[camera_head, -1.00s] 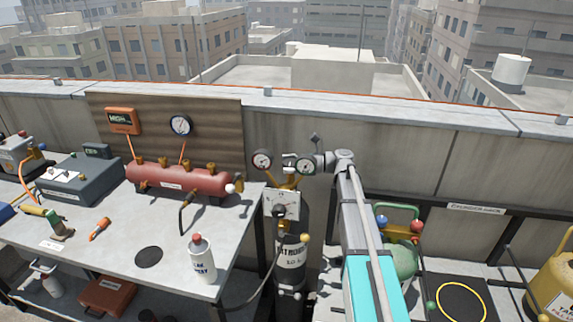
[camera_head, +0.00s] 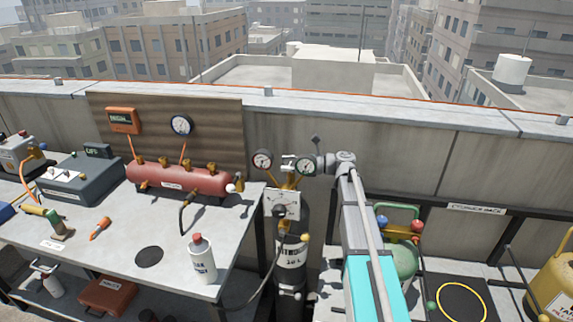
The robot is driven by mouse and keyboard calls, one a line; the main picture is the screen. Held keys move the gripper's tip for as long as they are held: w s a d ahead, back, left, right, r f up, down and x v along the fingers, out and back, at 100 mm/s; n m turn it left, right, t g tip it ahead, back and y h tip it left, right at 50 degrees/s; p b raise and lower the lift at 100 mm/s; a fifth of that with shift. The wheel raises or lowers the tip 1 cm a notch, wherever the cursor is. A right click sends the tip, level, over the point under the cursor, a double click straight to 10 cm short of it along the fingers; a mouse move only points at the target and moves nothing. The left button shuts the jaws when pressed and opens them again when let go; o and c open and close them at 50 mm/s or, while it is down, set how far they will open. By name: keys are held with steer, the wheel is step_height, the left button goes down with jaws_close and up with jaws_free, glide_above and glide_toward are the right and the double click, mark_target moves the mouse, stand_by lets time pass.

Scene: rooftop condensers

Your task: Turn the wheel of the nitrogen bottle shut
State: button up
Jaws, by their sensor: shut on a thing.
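The dark nitrogen bottle (camera_head: 291,254), with a white label, stands upright between the left bench and the right-hand shelf. Its regulator carries a left gauge (camera_head: 262,161) and a right gauge (camera_head: 307,165) at the top, with brass fittings between and below them. My arm rises to the right of the bottle and bends left at its wrist. My gripper (camera_head: 325,161) is at the bottle's top, beside and partly behind the right gauge. It is shut on the bottle's wheel, but the wheel and fingertips are largely hidden there.
The left bench (camera_head: 115,235) holds a red manifold (camera_head: 180,180) and a white bottle (camera_head: 202,262). A hose (camera_head: 250,303) hangs beside the nitrogen bottle. A green tank (camera_head: 402,258) and a yellow cylinder (camera_head: 553,290) stand right of my arm. A parapet wall (camera_head: 400,150) runs behind.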

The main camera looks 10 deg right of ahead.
steer(key=m+t+h, duration=0.1)
steer(key=m+t, duration=0.1)
steer(key=t, duration=0.1)
steer(key=m+t+h, duration=0.1)
steer(key=m+t, duration=0.1)
steer(key=shift+w+t+h, duration=0.1)
steer(key=shift+t+h, duration=0.2)
steer(key=shift+t, duration=0.1)
steer(key=shift+w+d+m+t+h, duration=0.1)
steer(key=shift+w+m+t+h, duration=0.05)
steer(key=shift+m+t+h, duration=0.55)
steer(key=shift+w+d+m+t+h, duration=0.1)
steer(key=shift+m+t+h, duration=0.35)
steer(key=shift+t, duration=0.35)
steer(key=shift+w+m+h, duration=0.1)
steer(key=shift+m+h, duration=0.15)
steer(key=o, duration=1)
steer(key=shift+n+g+y, duration=0.4)
steer(key=shift+n+y, duration=0.1)
steer(key=shift+y, duration=0.1)
